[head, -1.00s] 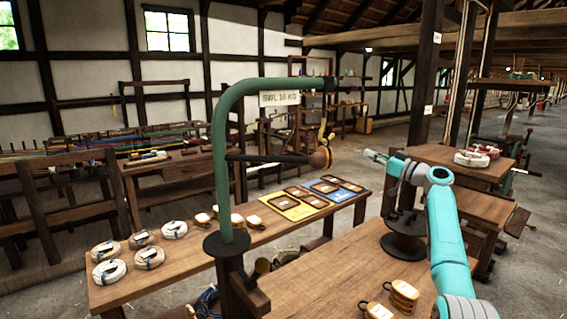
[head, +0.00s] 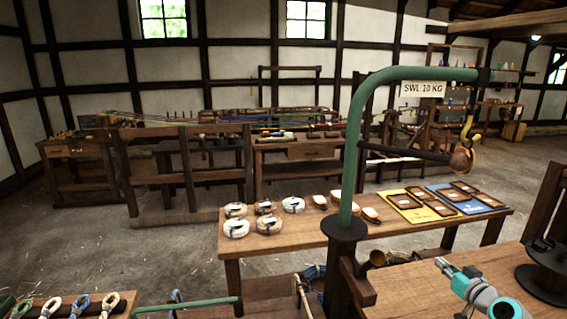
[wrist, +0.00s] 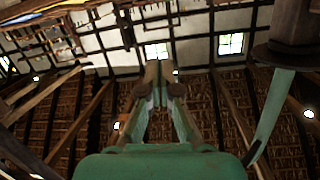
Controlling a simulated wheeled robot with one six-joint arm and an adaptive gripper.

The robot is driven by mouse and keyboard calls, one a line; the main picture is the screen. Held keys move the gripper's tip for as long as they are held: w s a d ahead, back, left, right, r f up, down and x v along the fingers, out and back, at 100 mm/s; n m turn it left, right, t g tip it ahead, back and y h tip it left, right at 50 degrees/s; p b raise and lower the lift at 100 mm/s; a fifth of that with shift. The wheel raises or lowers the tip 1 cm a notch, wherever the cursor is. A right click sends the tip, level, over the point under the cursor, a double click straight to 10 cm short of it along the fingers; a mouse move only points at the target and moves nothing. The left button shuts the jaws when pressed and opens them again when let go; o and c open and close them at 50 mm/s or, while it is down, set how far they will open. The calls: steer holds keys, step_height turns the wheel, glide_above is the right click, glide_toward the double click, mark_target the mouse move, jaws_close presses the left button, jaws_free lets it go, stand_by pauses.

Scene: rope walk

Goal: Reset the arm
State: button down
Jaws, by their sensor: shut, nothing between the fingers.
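My gripper (head: 458,272) shows at the lower right of the head view, over the near wooden table and to the left of a dark round-based stand. It holds nothing. In the wrist view the two fingers of my gripper (wrist: 158,72) are together, with the roof and the windowed wall behind them. Most of my arm is outside the head view.
A green crane post (head: 355,150) with a hook (head: 467,133) and an SWL 10 KG sign (head: 423,89) stands left of my gripper. A bench (head: 290,243) behind carries rope coils (head: 236,228), a yellow mat (head: 408,208) and a blue mat (head: 478,202). Open floor lies left.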

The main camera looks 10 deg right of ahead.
steer(key=s+a+f+m+g+h, duration=0.1)
steer(key=s+a+f, duration=0.7)
steer(key=s+a, duration=0.55)
steer(key=s+a+f+m+g+h, duration=0.1)
steer(key=s+a+f+h, duration=0.1)
steer(key=s+a+f, duration=0.9)
steer(key=s+a+r+n+y, duration=0.1)
steer(key=s+a+r, duration=0.2)
steer(key=s, duration=0.7)
steer(key=s+a+r+n+y, duration=0.1)
steer(key=s+a+r, duration=0.3)
steer(key=s, duration=0.5)
steer(key=s+a+r+n+y, duration=0.1)
steer(key=s+a+r, duration=0.2)
steer(key=s, duration=0.7)
steer(key=shift+s+a+r+t, duration=0.3)
steer(key=shift+a+r+t, duration=0.1)
steer(key=shift+a, duration=0.65)
steer(key=shift+n, duration=0.3)
